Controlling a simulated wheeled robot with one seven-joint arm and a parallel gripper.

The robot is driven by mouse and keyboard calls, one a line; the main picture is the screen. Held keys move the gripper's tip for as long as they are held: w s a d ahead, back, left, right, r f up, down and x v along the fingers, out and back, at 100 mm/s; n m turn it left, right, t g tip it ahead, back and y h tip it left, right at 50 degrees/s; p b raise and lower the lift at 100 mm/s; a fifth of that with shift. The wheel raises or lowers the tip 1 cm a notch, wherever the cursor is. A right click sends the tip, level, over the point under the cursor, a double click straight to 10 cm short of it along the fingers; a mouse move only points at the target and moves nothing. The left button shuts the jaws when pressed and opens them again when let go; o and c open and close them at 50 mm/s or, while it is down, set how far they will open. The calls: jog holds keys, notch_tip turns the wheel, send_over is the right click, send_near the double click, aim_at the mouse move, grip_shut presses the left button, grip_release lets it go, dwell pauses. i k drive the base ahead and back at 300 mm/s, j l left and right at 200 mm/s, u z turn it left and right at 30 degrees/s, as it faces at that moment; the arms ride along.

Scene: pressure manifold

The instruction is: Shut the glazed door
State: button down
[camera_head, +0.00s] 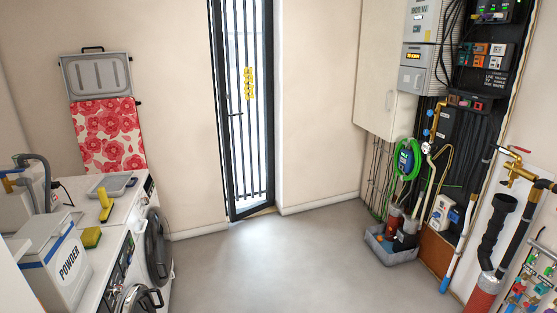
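The glazed door (240,150) is a tall, narrow panel in the far wall, with a black frame, bright glass and dark vertical bars. A dark lever handle (235,114) is on its left side, and yellow marking (250,83) shows on its right half. The door's bottom edge runs at a slightly different slant from the wall base, with a strip of brown sill showing at the lower right. It looks slightly ajar, but the gap is hard to tell. The top of the door is cut off. My gripper is not in view.
Grey floor (265,260) is clear before the door. Front-loading machines (155,245) with a powder box (62,255) stand at left, below a floral ironing board (107,135). At right are a grey tub (390,248), pipes, hoses and a cabinet (383,70).

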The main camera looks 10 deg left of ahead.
aim_at(234, 216)
jog(key=i+j+u, duration=0.2)
jog(key=i+u, duration=0.15)
jog(key=i, duration=0.65)
jog(key=i+l+u, duration=0.1)
jog(key=i+u, duration=0.2)
jog(key=i, duration=0.7)
jog(key=i+u, duration=0.1)
jog(key=i, duration=0.5)
jog(key=i+l+u, duration=0.1)
jog(key=i, duration=0.5)
jog(key=i+l+u, duration=0.1)
jog(key=i, duration=0.45)
jog(key=i+l+u, duration=0.15)
jog(key=i, duration=0.45)
jog(key=i+l+u, duration=0.15)
jog(key=i+u, duration=0.2)
jog(key=i+l+u, duration=0.35)
jog(key=i, duration=0.25)
